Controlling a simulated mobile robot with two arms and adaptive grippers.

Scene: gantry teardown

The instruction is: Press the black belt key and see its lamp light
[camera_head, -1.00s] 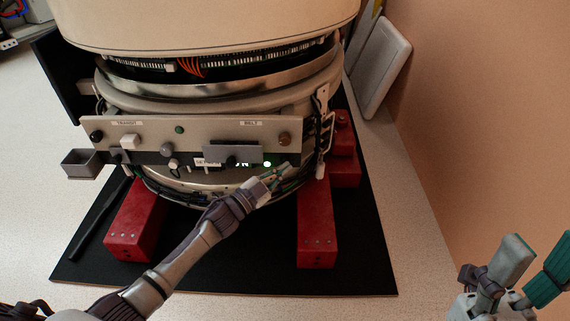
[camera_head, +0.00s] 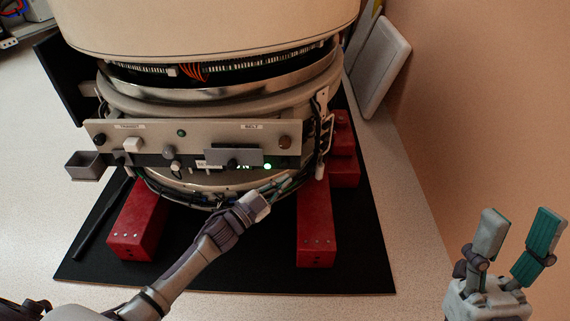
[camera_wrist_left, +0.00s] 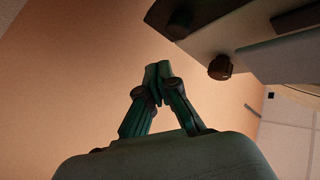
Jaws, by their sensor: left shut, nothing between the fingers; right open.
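The grey control panel (camera_head: 215,133) has a "BELT" label (camera_head: 251,127) at its right and a brown knob (camera_head: 284,142) below it. A small black knob or key (camera_head: 232,162) shows at a grey plate (camera_head: 248,156) left of a lit green lamp (camera_head: 267,166); I cannot tell if it is the belt key. My left gripper (camera_head: 286,181) is shut and empty, just below the panel's right end, apparently apart from it. The left wrist view shows its closed fingertips (camera_wrist_left: 157,72) left of the brown knob (camera_wrist_left: 220,67). My right gripper (camera_head: 519,222) is open and empty at far right.
A "TRANSIT" label (camera_head: 130,127), white key (camera_head: 132,144) and black knob (camera_head: 99,140) are at panel left, with a dark green lamp (camera_head: 181,132) nearer the middle. Red blocks (camera_head: 316,228) stand on a black mat (camera_head: 235,275). A cable guard (camera_head: 327,140) flanks the panel.

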